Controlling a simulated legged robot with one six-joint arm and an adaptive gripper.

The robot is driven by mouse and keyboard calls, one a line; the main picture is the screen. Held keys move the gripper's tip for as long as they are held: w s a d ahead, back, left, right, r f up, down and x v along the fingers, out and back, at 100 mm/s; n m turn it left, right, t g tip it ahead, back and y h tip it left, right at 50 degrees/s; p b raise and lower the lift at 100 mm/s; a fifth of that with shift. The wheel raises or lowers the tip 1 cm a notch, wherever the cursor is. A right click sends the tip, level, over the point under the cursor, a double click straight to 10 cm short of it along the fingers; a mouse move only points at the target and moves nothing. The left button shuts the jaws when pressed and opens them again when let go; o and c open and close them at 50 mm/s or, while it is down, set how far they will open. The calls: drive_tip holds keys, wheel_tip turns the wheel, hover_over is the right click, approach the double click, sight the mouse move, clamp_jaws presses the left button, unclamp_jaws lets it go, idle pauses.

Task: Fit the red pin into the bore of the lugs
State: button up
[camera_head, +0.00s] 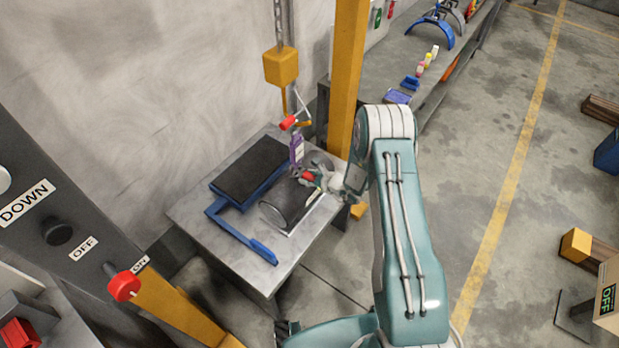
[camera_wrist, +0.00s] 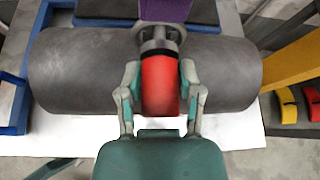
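The red pin (camera_wrist: 160,84) lies end-on between the two fingers of my gripper (camera_wrist: 160,88) in the wrist view. The fingers close in on both its sides and appear to grip it. Its far end, with a dark band, meets grey metal lugs (camera_wrist: 158,32) under a purple piece (camera_wrist: 165,9). How deep the pin sits in the bore is hidden. In the head view my gripper (camera_head: 318,180) holds the red pin (camera_head: 308,176) beside a dark grey barrel (camera_head: 290,203), below the purple piece (camera_head: 297,149).
The purple piece hangs from a yellow hoist block (camera_head: 281,66) on a chain. A yellow post (camera_head: 347,70) stands close behind my arm. The floor to the right is mostly open.

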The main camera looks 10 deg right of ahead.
drive_tip(key=shift+o, duration=1.3)
drive_tip(key=v, duration=1.2)
drive_tip(key=shift+f, duration=0.1)
